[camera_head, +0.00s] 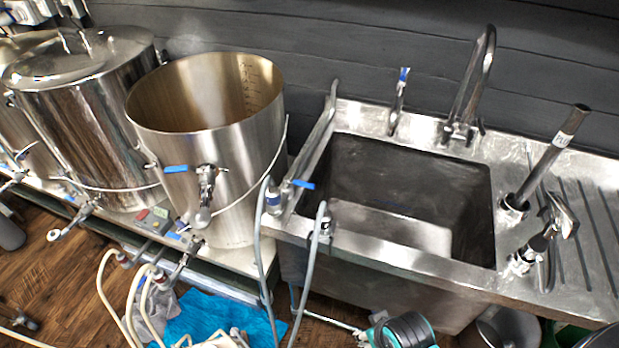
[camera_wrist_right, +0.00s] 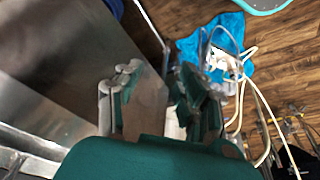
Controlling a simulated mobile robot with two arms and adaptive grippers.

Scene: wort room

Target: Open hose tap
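A tap with a blue lever (camera_head: 302,184) sits at the sink's front left corner, where a grey hose (camera_head: 262,240) hangs down. A second grey hose (camera_head: 308,262) hangs just right of it from the sink's front edge. I cannot tell for certain which fitting is the hose tap. My right gripper (camera_head: 402,332) is low at the bottom edge of the head view, in front of and below the sink, away from the taps. In the right wrist view its fingers (camera_wrist_right: 160,98) are spread apart with nothing between them. My left gripper is not in view.
The steel sink (camera_head: 390,252) has a tall faucet (camera_head: 470,90) behind it. An open steel kettle (camera_head: 205,130) with a blue-handled valve stands to its left. Pale hoses (camera_head: 135,295) and a blue cloth (camera_head: 205,318) lie low in front of the kettle.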

